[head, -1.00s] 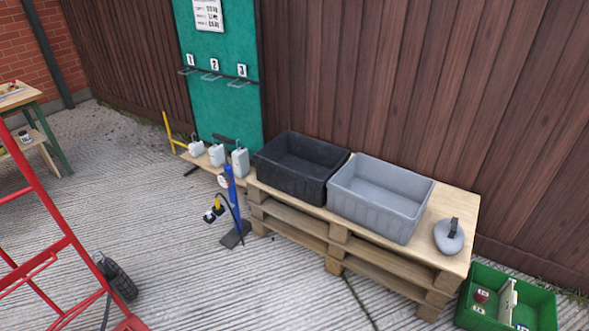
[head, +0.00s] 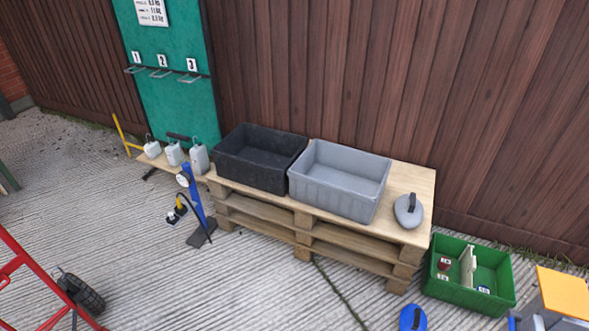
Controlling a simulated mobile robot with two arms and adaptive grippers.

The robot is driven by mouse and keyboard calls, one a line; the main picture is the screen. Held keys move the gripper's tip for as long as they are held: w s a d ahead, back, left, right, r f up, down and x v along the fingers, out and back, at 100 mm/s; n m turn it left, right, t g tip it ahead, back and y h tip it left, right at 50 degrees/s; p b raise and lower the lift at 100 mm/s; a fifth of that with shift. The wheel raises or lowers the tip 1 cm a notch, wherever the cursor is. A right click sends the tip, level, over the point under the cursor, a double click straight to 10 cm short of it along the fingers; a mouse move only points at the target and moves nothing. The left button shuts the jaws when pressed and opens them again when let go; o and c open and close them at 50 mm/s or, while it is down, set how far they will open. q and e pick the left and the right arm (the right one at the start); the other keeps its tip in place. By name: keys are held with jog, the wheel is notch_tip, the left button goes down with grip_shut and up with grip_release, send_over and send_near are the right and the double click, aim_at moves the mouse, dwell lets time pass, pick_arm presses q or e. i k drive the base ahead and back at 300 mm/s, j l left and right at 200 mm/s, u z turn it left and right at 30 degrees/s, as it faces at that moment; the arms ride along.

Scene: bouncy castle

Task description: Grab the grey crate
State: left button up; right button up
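The grey crate (head: 335,197) is an open, empty-looking rectangular bin. It sits upright on the pallet stack (head: 408,235), close beside a black crate (head: 250,174) on its left. A grey rounded weight with a dark handle (head: 408,211) stands to its right on the same top. Neither of my grippers shows in the head view.
A green box (head: 468,285) is on the ground at right, near an orange-topped object (head: 562,294). A red metal frame (head: 22,256) is at lower left. Concrete in front is mostly clear.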

aim_at(347, 183)
jog(key=i+j+z, duration=0.2)
jog(key=i+j, duration=0.2)
jog(key=i+j+z, duration=0.2)
jog(key=i+j, duration=0.3)
jog(key=i+j+z, duration=0.2)
jog(key=i+j, duration=0.35)
jog(key=i+j+z, duration=0.2)
jog(key=i+j, duration=0.2)
jog(key=j, duration=0.25)
